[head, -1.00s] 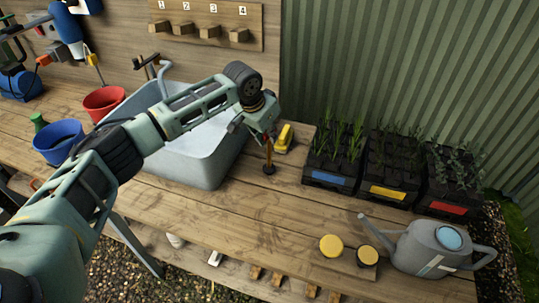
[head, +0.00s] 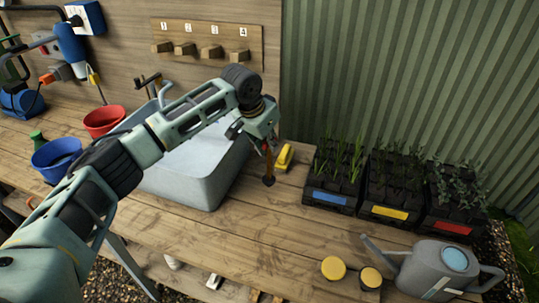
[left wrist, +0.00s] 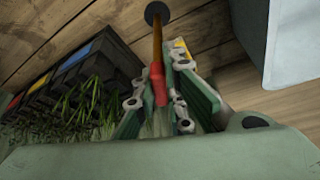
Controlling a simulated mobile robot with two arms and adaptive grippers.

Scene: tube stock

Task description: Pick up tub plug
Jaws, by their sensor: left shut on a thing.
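The tub plug (head: 268,181) is a dark round disc on a thin orange-brown stem with a red grip. My left gripper (head: 265,140) is shut on its red top, and the plug hangs below with its disc downward. In the left wrist view the red grip (left wrist: 158,83) is between the fingers (left wrist: 160,72), and the disc (left wrist: 157,13) is at the top edge. The disc appears a little above the wooden bench, right of the grey tub (head: 195,190). My right gripper is not in view.
A yellow object (head: 284,157) lies close behind the plug. Black plant crates (head: 330,198) stand to the right. A grey watering can (head: 440,265) and two yellow-topped round things (head: 333,268) are at the front right. The bench between is clear.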

